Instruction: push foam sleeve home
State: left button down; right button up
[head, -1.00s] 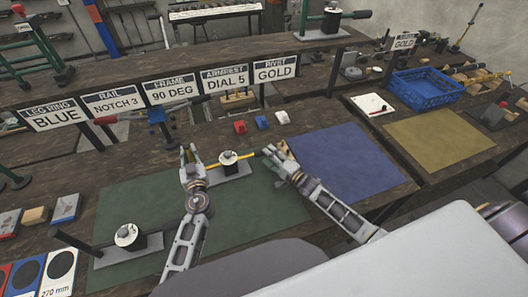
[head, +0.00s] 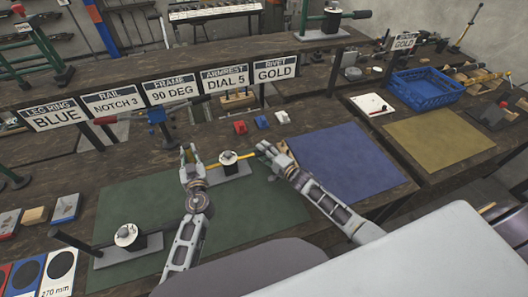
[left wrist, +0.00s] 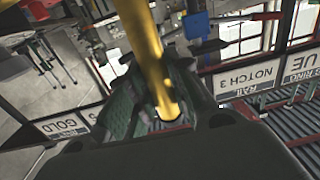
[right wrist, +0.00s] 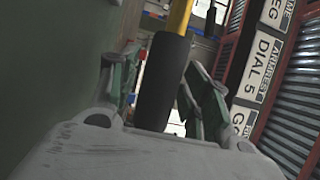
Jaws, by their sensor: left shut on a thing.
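My left gripper (head: 188,160) is shut on a yellow bar (head: 243,157), which runs right across the green mat toward my right gripper (head: 264,150). The bar also passes between the left fingers in the left wrist view (left wrist: 150,60). In the right wrist view, the black foam sleeve (right wrist: 163,80) lies between the fingers of my right gripper (right wrist: 160,85), with the yellow bar (right wrist: 180,15) coming out of its far end. Whether the right fingers press on the sleeve is unclear. In the head view the sleeve is hidden at the right hand.
A press fixture (head: 229,165) stands just behind the bar, and another (head: 126,238) stands at the front left. A blue mat (head: 345,165) lies to the right. Label signs (head: 172,90) stand along the shelf.

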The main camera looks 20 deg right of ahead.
aim_at(247, 157)
grip_shut()
jog(key=shift+s+a, duration=0.2)
jog(key=shift+a, duration=3.55)
jog(key=shift+o, duration=1.4)
grip_release()
jog(key=shift+s+d, duration=0.1)
jog(key=shift+d, duration=0.05)
jog(key=shift+v, duration=5.8)
